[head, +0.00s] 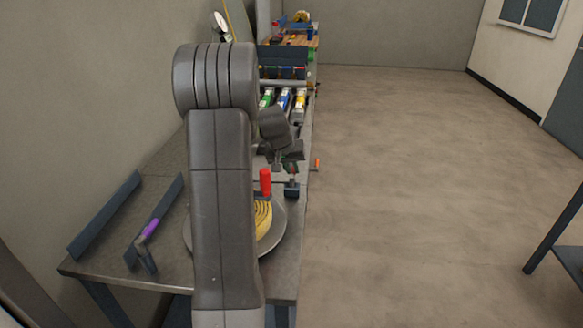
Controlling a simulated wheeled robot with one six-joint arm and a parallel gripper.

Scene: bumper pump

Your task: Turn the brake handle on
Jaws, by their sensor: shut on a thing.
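My gripper (288,161) points down over the right side of the workbench, partly hidden by my own arm. Its fingers are shut at a small handle with a dark block base (292,187) and a bit of red near the top, which I take to be the brake handle. The fingers cover most of it, so its angle cannot be told. A thicker upright red handle (265,183) stands to its left, apart from the fingers, by a round grey plate (278,228) with a yellow coiled piece (263,217).
A purple-gripped lever (150,229) and dark angled rails (105,215) are at the bench's left front. Green, blue and yellow items (285,99) stand behind my gripper. An orange knob (317,164) juts from the bench's right edge. The floor (420,190) to the right is clear.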

